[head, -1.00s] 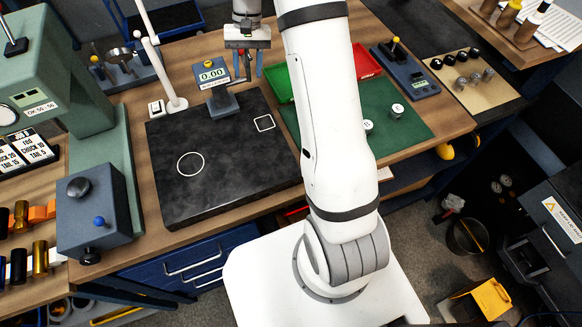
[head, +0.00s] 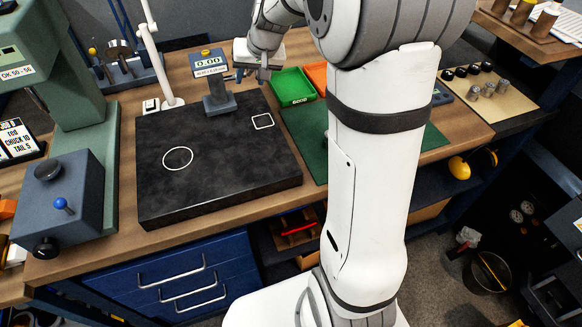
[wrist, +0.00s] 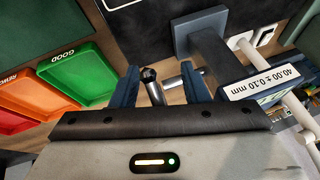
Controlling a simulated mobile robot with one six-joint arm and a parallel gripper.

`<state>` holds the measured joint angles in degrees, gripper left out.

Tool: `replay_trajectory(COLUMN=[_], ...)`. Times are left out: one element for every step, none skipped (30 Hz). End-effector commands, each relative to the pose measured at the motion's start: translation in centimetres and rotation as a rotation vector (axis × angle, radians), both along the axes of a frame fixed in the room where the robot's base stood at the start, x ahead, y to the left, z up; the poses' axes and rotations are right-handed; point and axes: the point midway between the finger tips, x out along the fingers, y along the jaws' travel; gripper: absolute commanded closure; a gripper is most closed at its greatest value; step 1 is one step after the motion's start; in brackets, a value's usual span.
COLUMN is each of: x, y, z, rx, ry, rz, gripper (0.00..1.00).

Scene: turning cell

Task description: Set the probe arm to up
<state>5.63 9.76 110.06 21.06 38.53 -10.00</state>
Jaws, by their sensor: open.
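The gauge (head: 207,62) stands on a post at the back of the dark plate, with a yellow top and a display reading 0.00. In the wrist view its label (wrist: 264,82) reads 40.00 ± 0.10 mm. A short metal rod (wrist: 172,82) reaches from the gauge side to a metal bar with a dark rounded end (wrist: 149,75); this looks like the probe arm. My gripper (head: 253,76) is just right of the gauge. In the wrist view my gripper (wrist: 160,72) is open, the bar between its fingers, not clamped. Whether the arm is up or down I cannot tell.
A green GOOD tray (head: 293,88) and an orange tray (head: 316,76) lie right of the gripper. A white lamp post (head: 158,60) stands left of the gauge. The dark plate (head: 215,165) with two white outlines is clear in front.

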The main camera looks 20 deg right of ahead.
Motion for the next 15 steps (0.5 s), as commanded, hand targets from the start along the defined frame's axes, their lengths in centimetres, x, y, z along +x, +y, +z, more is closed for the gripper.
replay_trajectory(x=[-0.3, -0.6, -0.9, -1.2, -1.4, -1.8, -2.0, -2.2, -2.6, -2.8, -3.2, -4.1, -4.6, -5.1, -5.8], y=[-0.5, -0.6, -0.7, -0.8, -0.9, -1.0, -1.0, -1.1, -1.2, -1.3, -1.3, -1.0, -0.9, -0.8, -0.6], z=[1.4, 2.0, 2.7, 3.2, 3.8, 4.6, 5.1, 5.7, 6.4, 6.9, 7.2, 6.6, 6.4, 6.3, 6.0], rx=[0.000, 0.000, -0.002, -0.001, -0.001, -0.001, 0.000, 0.000, 0.000, 0.000, -0.002, -0.009, -0.014, -0.018, -0.025], ry=[-0.006, -0.005, -0.004, -0.003, -0.004, -0.003, -0.004, -0.004, -0.002, -0.003, -0.002, 0.011, 0.015, 0.019, 0.025], rz=[-0.005, -0.005, -0.004, -0.004, -0.003, -0.002, -0.001, -0.001, 0.001, 0.001, 0.003, 0.010, 0.012, 0.016, 0.020], gripper=[0.59, 0.59, 0.59, 0.59, 0.59, 0.59, 0.59, 0.59, 0.59, 0.59, 0.59, 0.59, 0.59, 0.59, 0.59])
